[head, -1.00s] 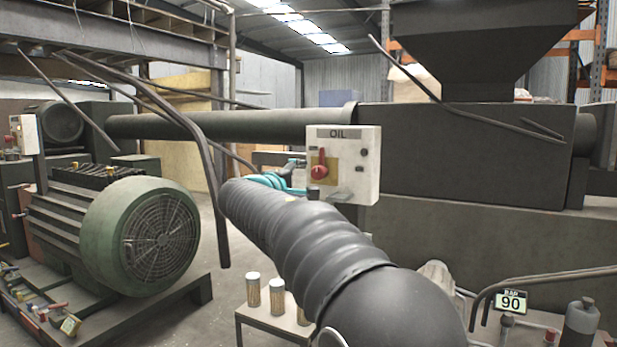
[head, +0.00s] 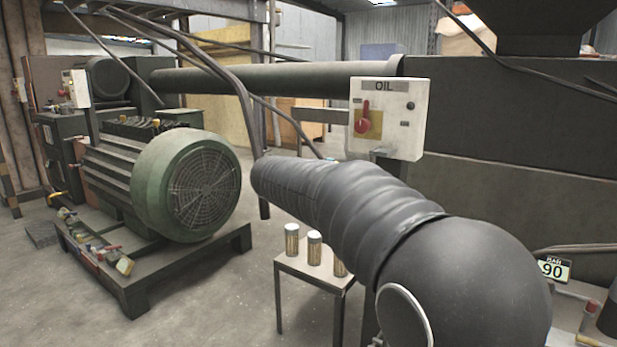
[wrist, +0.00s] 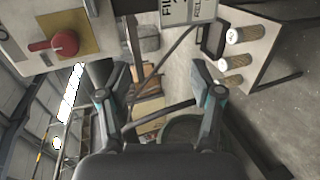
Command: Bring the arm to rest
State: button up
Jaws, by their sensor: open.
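My gripper (wrist: 160,88) is in the wrist view, its two fingers spread apart with nothing between them. In the head view it is hidden behind my dark, ribbed arm, which reaches forward from the lower right. A white OIL box (head: 412,140) with a red rotary switch (head: 364,117) is just beyond the arm in the head view. The box (wrist: 110,40) and its red switch (wrist: 65,43) also show at the upper left of the wrist view. Several mesh tubes (head: 314,248) stand upright on a small table (head: 290,262); they also show in the wrist view (wrist: 240,62), apart from the fingers.
A green motor (head: 190,185) on a dark base stands at the left. A long dark pipe (head: 270,80) runs behind the box to a big grey machine (head: 510,140) at the right. The floor at front left is clear.

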jog(key=s+d+f+m+g+y, duration=0.2)
jog(key=s+f+g, duration=0.1)
jog(key=s+f, duration=0.55)
jog(key=s+d+f+m+g+y, duration=0.25)
jog(key=s+f, duration=0.35)
jog(key=s, duration=0.6)
jog(key=s+d+f+m+y, duration=0.2)
jog(key=s+m, duration=0.1)
jog(key=s, duration=0.7)
jog(key=s+d+f+m+y, duration=0.2)
jog(key=s+m, duration=0.1)
jog(key=s, duration=0.8)
